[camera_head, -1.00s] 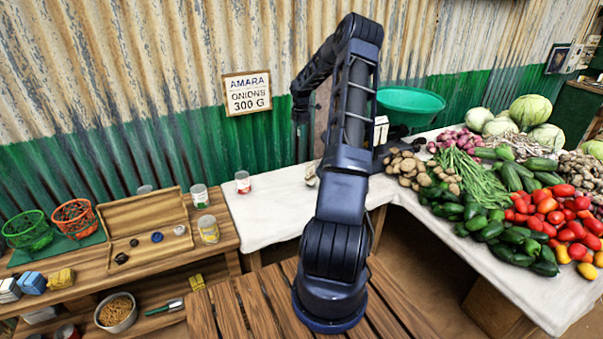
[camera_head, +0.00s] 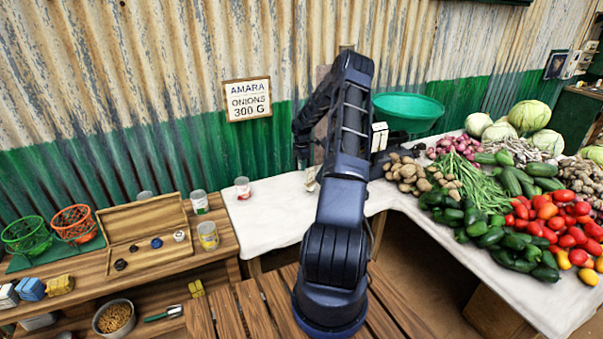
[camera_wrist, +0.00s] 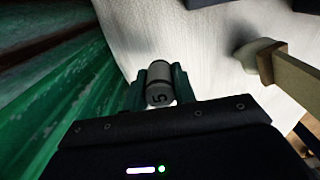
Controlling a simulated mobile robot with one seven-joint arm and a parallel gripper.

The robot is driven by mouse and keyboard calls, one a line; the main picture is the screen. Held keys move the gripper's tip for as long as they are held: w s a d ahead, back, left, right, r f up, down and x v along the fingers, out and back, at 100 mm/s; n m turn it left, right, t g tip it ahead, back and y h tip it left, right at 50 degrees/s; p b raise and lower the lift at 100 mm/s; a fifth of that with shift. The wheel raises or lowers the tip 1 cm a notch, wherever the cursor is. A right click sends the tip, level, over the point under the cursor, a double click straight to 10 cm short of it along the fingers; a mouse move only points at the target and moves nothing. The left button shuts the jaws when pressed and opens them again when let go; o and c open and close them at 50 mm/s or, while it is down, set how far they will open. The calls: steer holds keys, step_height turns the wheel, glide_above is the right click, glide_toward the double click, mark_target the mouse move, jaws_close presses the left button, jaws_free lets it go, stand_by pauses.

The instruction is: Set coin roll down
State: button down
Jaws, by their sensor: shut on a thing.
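In the head view, the same white table (camera_head: 265,215) stands by the wall, and my arm hides most of the gripper end. The coin roll cannot be made out there.
A wooden-handled thing (camera_wrist: 285,70) stands to the right in the wrist view; the green corrugated wall (camera_wrist: 45,80) is close on the left. In the head view, a red-white can (camera_head: 242,188), a green scale pan (camera_head: 408,108) and potatoes (camera_head: 407,174) are around. Bare cloth lies left of my arm.

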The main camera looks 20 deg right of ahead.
mark_target(302, 177)
steer(key=shift+f, duration=2.2)
steer(key=shift+f, duration=0.15)
steer(key=c, duration=1.1)
jaws_free()
steer(key=shift+c, duration=0.2)
